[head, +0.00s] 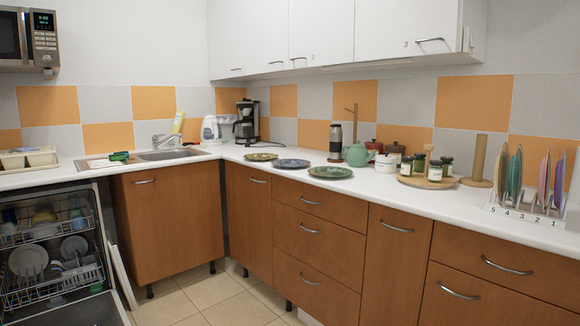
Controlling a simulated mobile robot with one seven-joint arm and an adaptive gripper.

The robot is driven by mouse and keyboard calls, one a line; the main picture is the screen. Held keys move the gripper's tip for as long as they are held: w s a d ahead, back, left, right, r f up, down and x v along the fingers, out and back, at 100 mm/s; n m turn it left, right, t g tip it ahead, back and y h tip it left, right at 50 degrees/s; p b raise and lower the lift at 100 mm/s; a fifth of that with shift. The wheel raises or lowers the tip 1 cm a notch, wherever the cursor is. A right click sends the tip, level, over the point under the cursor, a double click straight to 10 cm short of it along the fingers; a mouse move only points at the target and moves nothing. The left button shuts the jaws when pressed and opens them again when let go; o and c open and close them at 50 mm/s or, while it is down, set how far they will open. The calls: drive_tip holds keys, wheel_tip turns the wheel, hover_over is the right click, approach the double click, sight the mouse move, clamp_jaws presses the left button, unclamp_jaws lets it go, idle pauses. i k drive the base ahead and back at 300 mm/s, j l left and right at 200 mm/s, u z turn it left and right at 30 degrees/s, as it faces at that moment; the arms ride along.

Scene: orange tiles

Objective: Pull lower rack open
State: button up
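An open dishwasher stands under the counter at the left edge of the head view. Its lower wire rack (50,296) holds white plates (28,261) and other dishes. The rack appears to sit inside the tub; its left part is cut off by the picture edge. Above it, the upper rack (40,233) holds cups and other items, one of them yellow. A dark surface at the bottom left, seemingly the lowered door (80,312), is cut off by the frame. My gripper is not in view.
A pale slanted panel (121,275) stands just right of the dishwasher opening. Wooden cabinets line the corner, with tiled floor (185,295) free before them. The counter above carries a sink (172,154), plates, jars and a plate stand (525,210).

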sight(16, 280)
drive_tip(key=u, duration=1.35)
drive_tip(key=i+l+z, duration=0.5)
drive_tip(key=i, duration=0.25)
drive_tip(key=i+l+z, duration=0.3)
drive_tip(key=i, duration=0.15)
drive_tip(key=i+z, duration=0.1)
drive_tip(key=i, duration=1.3)
drive_tip(key=i+u, duration=0.35)
drive_tip(key=i+l+u, duration=0.2)
drive_tip(key=u, duration=0.15)
drive_tip(key=i+l+u, duration=0.5)
drive_tip(key=u, duration=0.25)
drive_tip(key=i+l+u, duration=0.2)
drive_tip(key=u, duration=0.2)
drive_tip(key=i+l+u, duration=0.2)
drive_tip(key=u, duration=0.25)
